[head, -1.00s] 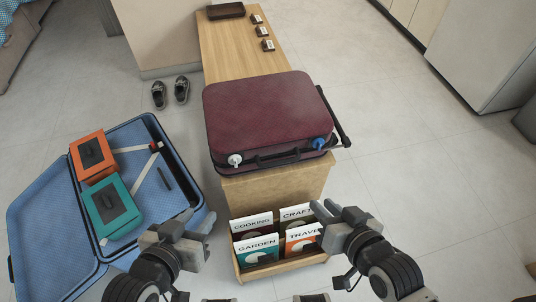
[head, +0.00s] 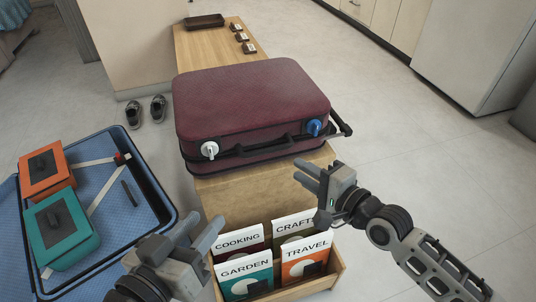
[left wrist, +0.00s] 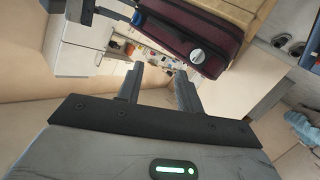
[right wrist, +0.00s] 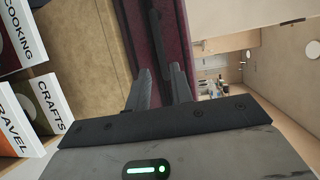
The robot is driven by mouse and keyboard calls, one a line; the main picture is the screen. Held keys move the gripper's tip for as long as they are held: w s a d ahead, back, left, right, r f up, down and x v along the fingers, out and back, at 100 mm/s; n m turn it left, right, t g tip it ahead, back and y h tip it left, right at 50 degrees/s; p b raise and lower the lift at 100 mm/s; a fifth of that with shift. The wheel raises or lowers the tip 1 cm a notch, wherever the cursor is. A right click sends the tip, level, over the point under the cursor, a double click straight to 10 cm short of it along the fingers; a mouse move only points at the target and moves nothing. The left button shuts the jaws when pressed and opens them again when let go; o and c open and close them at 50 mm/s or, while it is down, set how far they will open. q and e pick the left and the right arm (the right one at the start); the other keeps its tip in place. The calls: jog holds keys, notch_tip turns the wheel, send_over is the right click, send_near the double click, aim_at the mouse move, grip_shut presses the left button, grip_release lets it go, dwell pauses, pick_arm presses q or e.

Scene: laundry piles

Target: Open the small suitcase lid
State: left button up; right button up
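The small suitcase (head: 250,105) is dark red and lies closed on the wooden bench. Its front has a black handle (head: 268,144), a white knob (head: 209,150) at the left and a blue knob (head: 314,127) at the right. My right gripper (head: 306,176) is below and in front of the blue knob, apart from the suitcase; its fingers stand apart and empty. My left gripper (head: 203,230) is lower, left of the book box, with its fingers apart and empty. In the left wrist view the suitcase (left wrist: 190,30) and white knob (left wrist: 197,56) are ahead.
A blue open suitcase (head: 167,215) at the left holds an orange box (head: 46,174) and a teal box (head: 60,228). Shoes (head: 146,110) stand on the floor. Floor at the right is clear.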

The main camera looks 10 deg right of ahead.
aim_at(270, 152)
jog(key=b+x, duration=0.3)
jog(key=x, duration=0.8)
jog(key=shift+w+f+b, duration=0.1)
jog(key=shift+f+b, duration=0.05)
jog(key=shift+b, duration=0.25)
jog(key=shift+w+a, duration=0.2)
jog(key=shift+w, duration=0.1)
pick_arm(q)
jog(key=shift+d+r+n+t+h, duration=0.5)
jog(key=shift+r+n+t+h, duration=0.1)
jog(key=shift+r+n+h, duration=0.15)
pick_arm(e)
grip_shut()
